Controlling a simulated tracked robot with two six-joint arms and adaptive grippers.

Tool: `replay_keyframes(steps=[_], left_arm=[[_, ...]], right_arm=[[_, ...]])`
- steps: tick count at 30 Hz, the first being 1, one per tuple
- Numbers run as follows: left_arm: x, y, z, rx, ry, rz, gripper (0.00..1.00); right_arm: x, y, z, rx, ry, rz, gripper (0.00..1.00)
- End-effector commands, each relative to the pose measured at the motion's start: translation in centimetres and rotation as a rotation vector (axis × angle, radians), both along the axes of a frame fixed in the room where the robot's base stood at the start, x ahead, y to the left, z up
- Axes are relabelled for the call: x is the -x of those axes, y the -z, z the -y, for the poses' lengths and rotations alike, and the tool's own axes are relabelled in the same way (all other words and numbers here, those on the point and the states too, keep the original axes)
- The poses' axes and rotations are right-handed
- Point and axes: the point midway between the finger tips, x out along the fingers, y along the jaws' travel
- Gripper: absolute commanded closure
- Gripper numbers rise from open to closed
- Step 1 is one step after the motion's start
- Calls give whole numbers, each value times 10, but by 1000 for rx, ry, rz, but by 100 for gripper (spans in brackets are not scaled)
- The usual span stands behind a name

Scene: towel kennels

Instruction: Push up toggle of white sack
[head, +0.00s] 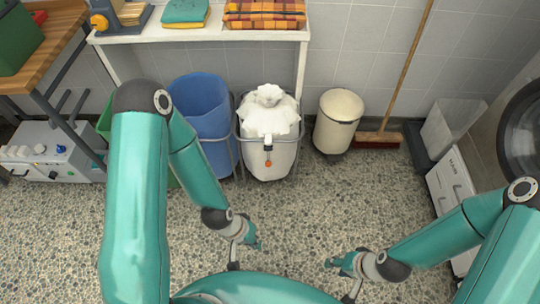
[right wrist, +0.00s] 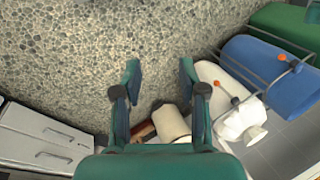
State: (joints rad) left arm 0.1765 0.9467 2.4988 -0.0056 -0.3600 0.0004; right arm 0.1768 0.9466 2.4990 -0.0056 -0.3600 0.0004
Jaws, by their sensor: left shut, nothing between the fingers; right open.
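The white sack (head: 285,152) hangs in a grey wire frame below the shelf, with bunched white cloth at its top. Its toggle (head: 268,162), a dark piece with an orange end, is on the front of the sack. In the right wrist view the white sack (right wrist: 222,108) lies to the right, with its orange-ended toggle (right wrist: 217,84). My left gripper (head: 253,246) is shut and empty above the floor, in front of the sack. My right gripper (head: 331,262) is open and empty, further right; it also shows in the right wrist view (right wrist: 159,70). Both are apart from the sack.
A blue sack (head: 203,95) stands left of the white one, and a cream bin (head: 338,120) right of it. A broom (head: 408,65) leans on the wall. A white shelf (head: 200,34) with folded towels is above. The speckled floor (head: 300,210) in front is clear.

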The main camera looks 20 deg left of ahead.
Motion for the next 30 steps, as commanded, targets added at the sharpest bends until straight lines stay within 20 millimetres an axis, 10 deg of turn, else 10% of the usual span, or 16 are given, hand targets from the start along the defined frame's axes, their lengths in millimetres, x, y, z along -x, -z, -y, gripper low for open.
replay_keyframes(steps=[5, 11, 30], left_arm=[[-3, 4, 0, -1, -18, 4, 100], [-32, 38, 0, -3, -170, 43, 100], [-222, 192, -24, 376, -1267, 348, 100]], right_arm=[[0, 4, 0, 0, 0, 0, 33], [0, 30, 0, 0, 0, 0, 33], [0, 184, 0, 0, 0, 0, 33]])
